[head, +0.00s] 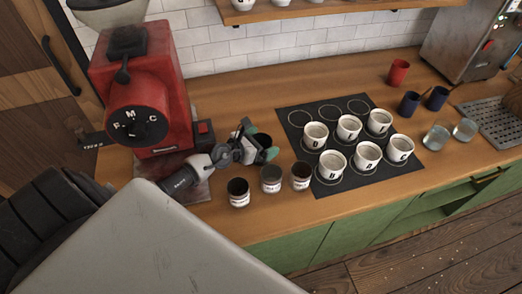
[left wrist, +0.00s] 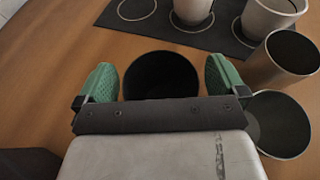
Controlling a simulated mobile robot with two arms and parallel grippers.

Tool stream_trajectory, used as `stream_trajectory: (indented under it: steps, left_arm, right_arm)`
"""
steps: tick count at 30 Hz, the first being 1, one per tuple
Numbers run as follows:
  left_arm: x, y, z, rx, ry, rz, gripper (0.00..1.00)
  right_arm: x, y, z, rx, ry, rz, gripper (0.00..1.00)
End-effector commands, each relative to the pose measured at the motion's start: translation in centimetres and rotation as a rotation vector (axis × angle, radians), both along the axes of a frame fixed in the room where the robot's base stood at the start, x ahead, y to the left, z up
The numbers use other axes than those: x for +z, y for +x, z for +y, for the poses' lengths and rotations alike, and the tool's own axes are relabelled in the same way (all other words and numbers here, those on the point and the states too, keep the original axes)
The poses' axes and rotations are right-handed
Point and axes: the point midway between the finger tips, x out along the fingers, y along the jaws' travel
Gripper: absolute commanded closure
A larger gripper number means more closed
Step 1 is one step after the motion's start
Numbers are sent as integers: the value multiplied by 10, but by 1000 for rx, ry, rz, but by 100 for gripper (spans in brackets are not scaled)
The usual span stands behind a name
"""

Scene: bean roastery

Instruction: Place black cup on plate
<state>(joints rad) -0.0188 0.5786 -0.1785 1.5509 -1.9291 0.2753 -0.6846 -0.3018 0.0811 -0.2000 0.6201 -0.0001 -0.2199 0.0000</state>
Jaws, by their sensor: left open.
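A black cup (head: 262,139) stands on the wooden counter beside the red grinder, partly hidden behind my left gripper in the head view. In the left wrist view the dark cup (left wrist: 160,75) is upright between the green fingertips. My left gripper (head: 258,152) is open, one finger on each side of the cup; I cannot tell whether they touch it. A flat grey-brown plate (head: 197,192) lies at the foot of the grinder, partly covered by my arm; I cannot tell if this is the task's plate. My right gripper is not in view.
Labelled tins (head: 271,179) stand at the counter's front edge, close to my gripper. A black mat (head: 327,188) holds several white lettered cups. The red grinder (head: 140,90) stands left. Dark blue cups (head: 409,103), a red cup (head: 398,72) and clear glasses (head: 436,137) are right.

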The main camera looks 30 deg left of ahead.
Motion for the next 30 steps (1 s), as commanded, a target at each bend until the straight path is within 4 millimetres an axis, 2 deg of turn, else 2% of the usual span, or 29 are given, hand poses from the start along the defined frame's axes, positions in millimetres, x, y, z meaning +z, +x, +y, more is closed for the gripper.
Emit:
stream_trajectory:
  steps: [3, 4, 12, 15, 23, 26, 30]
  left_arm:
    - [0, 0, 0, 0, 0, 0, 0]
    - [0, 0, 0, 0, 0, 0, 3]
    - [0, -1, 0, 0, 0, 0, 44]
    - [1, 0, 0, 0, 0, -1, 56]
    - [4, 0, 0, 0, 0, -2, 56]
    - [13, 0, 0, 0, 0, -3, 56]
    - [34, 0, 0, 0, -2, -5, 56]
  right_arm:
    - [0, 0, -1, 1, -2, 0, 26]
    - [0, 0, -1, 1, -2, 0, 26]
    - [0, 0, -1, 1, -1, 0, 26]
    - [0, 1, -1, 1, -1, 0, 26]
    - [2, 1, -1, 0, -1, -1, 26]
    - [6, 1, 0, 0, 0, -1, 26]
    - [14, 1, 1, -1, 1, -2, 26]
